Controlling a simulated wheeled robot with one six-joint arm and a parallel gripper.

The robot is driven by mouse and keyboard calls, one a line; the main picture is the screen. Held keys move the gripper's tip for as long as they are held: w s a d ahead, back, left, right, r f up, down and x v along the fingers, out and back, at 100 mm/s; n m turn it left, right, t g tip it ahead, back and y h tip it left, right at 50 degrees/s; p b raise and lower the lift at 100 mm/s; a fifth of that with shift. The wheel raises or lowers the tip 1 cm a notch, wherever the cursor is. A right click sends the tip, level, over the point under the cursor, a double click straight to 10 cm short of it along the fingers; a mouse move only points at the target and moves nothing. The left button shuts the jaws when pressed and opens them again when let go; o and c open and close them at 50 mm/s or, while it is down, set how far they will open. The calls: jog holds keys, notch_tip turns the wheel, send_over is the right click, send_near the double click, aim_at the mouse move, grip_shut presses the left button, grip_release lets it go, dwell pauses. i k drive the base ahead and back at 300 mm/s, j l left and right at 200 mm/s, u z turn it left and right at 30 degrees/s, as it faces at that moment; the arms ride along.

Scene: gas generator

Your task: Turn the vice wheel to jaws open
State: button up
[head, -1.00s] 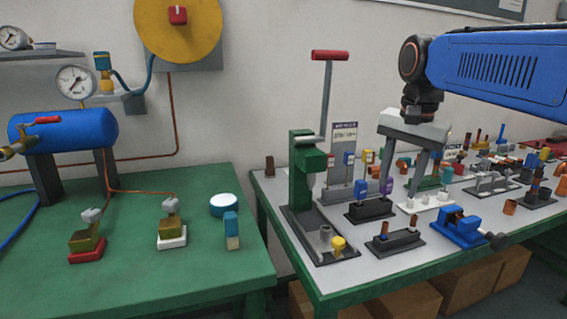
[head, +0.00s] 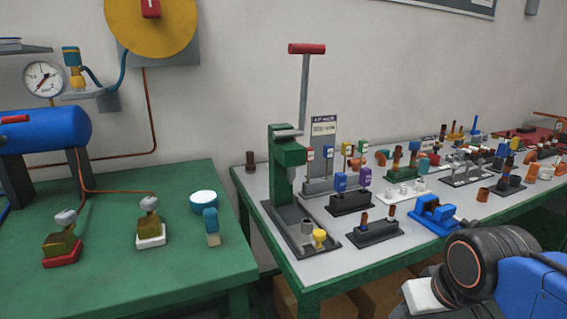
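The blue vice (head: 433,211) stands on the right-hand bench, near its front edge. Its wheel, at the right end of the vice, is mostly hidden by my arm, and I cannot make out how far the jaws stand apart. My gripper (head: 426,297) is at the bottom right, lower than the vice and nearer the camera. Only its pale body shows. Its fingers are cut off by the bottom edge of the picture, so I cannot see whether they are open or shut.
The bench (head: 290,262) carries a green lever press (head: 287,155) at the left, a dark block with two pegs (head: 374,233) beside the vice, and several small parts behind. A second green bench (head: 110,215) stands at the left. Cardboard boxes sit below.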

aim_at(464, 223)
jog(key=z, duration=0.85)
